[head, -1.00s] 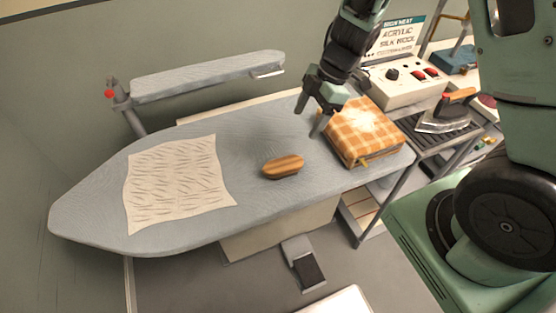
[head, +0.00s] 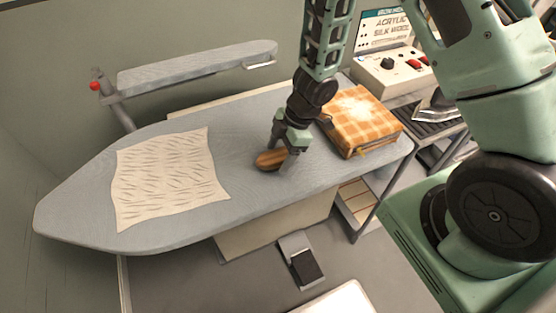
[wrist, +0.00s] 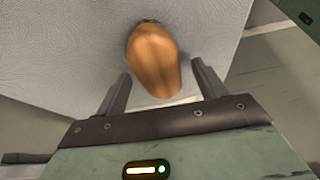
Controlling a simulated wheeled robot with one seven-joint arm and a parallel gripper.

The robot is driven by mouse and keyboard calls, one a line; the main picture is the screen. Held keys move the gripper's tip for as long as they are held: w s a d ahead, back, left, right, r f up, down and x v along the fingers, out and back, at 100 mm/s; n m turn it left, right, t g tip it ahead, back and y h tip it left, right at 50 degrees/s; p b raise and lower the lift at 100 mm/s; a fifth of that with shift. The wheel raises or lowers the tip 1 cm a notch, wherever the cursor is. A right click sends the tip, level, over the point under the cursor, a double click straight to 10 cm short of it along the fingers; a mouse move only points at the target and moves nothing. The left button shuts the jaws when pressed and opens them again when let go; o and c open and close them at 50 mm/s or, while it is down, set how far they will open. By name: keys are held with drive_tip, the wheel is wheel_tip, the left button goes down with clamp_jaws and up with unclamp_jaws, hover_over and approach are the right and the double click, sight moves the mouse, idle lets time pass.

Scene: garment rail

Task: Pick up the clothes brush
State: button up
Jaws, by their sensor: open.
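The clothes brush (head: 266,160) is a small oval with a brown wooden back. It lies on the grey ironing board (head: 85,205), right of the wrinkled cloth. My gripper (head: 283,156) is low over the board at the brush, and hides its right part in the head view. In the wrist view the brush (wrist: 154,60) lies ahead of my gripper (wrist: 160,90), its near end between the two spread fingers. The fingers are open, with a gap on each side of the brush. Whether they reach down to the board surface is hard to tell.
A wrinkled cream cloth (head: 165,178) lies flat on the board's left. An orange checked folded cloth (head: 362,120) sits at the right end. A sleeve board (head: 190,68) stands behind. A control box (head: 395,72) and an iron (head: 435,103) are further right.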

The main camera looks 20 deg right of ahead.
sight(278, 155)
drive_tip(key=shift+a+f, duration=0.25)
drive_tip(key=shift+f, duration=0.3)
drive_tip(key=c, duration=1.1)
drive_tip(key=shift+r, duration=0.1)
wheel_tip(278, 155, up, 10)
drive_tip(key=p, duration=0.3)
